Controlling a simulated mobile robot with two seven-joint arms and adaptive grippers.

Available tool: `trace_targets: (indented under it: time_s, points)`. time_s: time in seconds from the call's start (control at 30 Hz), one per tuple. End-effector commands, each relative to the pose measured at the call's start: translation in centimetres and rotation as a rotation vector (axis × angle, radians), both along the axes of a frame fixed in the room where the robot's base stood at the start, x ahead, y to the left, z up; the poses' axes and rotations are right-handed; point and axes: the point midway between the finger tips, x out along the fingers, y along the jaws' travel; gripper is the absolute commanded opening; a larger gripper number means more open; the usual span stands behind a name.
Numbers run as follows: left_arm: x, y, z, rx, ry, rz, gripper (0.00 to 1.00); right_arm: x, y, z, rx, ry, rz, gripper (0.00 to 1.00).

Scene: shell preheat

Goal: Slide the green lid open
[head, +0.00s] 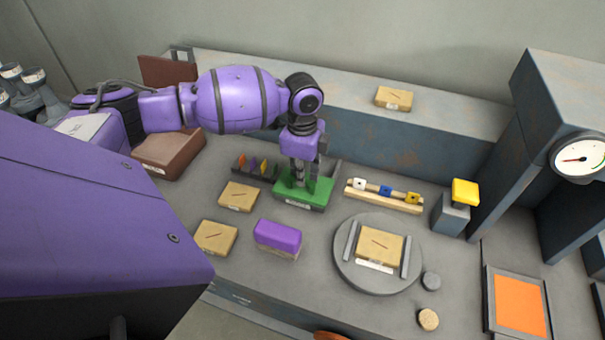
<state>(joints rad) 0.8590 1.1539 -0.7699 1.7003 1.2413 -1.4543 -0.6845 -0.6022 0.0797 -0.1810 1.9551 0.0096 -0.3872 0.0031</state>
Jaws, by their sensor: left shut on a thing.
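The green lid (316,192) sits on a low grey box near the middle of the bench. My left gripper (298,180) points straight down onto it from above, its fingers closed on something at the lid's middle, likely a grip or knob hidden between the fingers. I cannot tell how far the lid is open; no opening shows. My right gripper is not in the head view.
A purple block (278,236) and tan blocks (238,196) lie left of and in front of the lid. A rack with dark slots (254,168) is close on its left, a wooden rail (384,198) on its right. A round plate (350,272) stands front right.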

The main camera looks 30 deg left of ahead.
Motion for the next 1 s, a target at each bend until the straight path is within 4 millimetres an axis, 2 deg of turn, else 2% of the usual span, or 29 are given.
trace_targets:
  time_s: [0.17, 0.4, 0.53, 0.67, 0.93, 0.97, 1.0]
  points:
    - [0.6, 0.1, -0.1, 0.000, 0.000, 0.000, 0.00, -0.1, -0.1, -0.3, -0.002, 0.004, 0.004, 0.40]
    - [5.9, 1.4, -0.6, 0.000, 0.004, 0.003, 0.00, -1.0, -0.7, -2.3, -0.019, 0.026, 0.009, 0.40]
    - [8.1, 1.9, -0.5, 0.001, 0.005, 0.003, 0.00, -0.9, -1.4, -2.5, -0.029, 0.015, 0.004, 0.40]
    - [8.9, 2.2, -0.2, 0.001, 0.003, 0.002, 0.00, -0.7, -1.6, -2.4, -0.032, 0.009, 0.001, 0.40]
    - [9.0, 2.2, 0.0, 0.001, 0.002, 0.001, 0.00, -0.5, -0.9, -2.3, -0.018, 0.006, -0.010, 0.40]
    - [8.9, 2.2, 0.0, 0.001, 0.002, 0.001, 0.14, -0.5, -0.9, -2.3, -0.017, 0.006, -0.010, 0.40]
    - [8.9, 2.2, 0.0, 0.001, 0.002, 0.001, 0.20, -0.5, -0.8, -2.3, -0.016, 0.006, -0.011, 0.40]
